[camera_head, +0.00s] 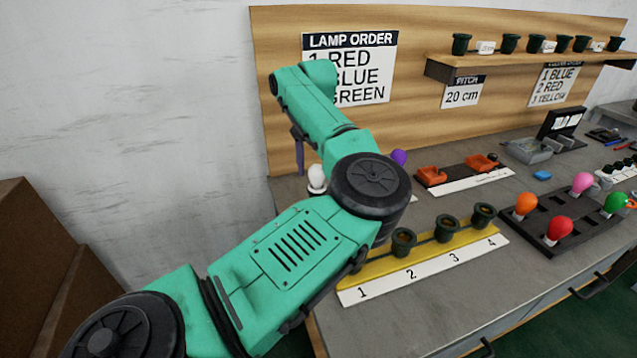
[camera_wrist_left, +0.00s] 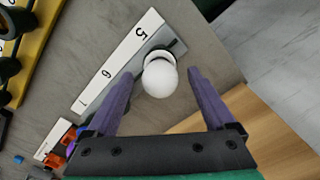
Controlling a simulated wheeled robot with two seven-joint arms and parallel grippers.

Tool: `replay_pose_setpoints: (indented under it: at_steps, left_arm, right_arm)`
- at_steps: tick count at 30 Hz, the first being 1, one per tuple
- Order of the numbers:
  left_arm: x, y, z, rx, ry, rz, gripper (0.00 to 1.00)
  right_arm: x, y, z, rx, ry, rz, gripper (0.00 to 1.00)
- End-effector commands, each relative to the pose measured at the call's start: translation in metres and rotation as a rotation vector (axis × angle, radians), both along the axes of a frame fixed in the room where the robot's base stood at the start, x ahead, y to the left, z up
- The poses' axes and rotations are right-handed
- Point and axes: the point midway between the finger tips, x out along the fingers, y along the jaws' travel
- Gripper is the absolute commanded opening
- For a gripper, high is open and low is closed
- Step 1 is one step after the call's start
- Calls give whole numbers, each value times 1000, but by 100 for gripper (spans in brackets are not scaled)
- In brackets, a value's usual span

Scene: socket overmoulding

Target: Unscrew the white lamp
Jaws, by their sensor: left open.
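The white lamp (camera_head: 317,177) stands at the left rear of the workbench, left of my left forearm. In the left wrist view the white lamp (camera_wrist_left: 160,77) sits upright in a dark socket beside a white label strip (camera_wrist_left: 118,62) with numbers. My left gripper (camera_wrist_left: 157,80) is open, with one purple finger on each side of the lamp and visible gaps between. In the head view my left arm hides most of this gripper; a purple finger (camera_head: 299,152) shows behind it. My right gripper is not in view.
A yellow rail with sockets (camera_head: 425,250) and a label strip 1 to 4 lies in front. A dark tray (camera_head: 540,245) holds several coloured lamps at the right. Orange parts (camera_head: 432,176) and a purple lamp (camera_head: 399,157) are near the back board (camera_head: 420,120).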

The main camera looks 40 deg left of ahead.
Motion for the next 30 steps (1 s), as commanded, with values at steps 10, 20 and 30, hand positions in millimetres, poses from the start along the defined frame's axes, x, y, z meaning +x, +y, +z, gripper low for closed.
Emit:
replay_pose_setpoints:
  at_steps: [10,20,30]
  left_arm:
    - [0,0,-2,0,1,-498,88]
    - [0,0,-2,2,0,-958,88]
    - [0,0,-1,0,1,-1399,88]
  right_arm:
    - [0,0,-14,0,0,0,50]
    - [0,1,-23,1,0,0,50]
    - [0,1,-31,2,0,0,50]
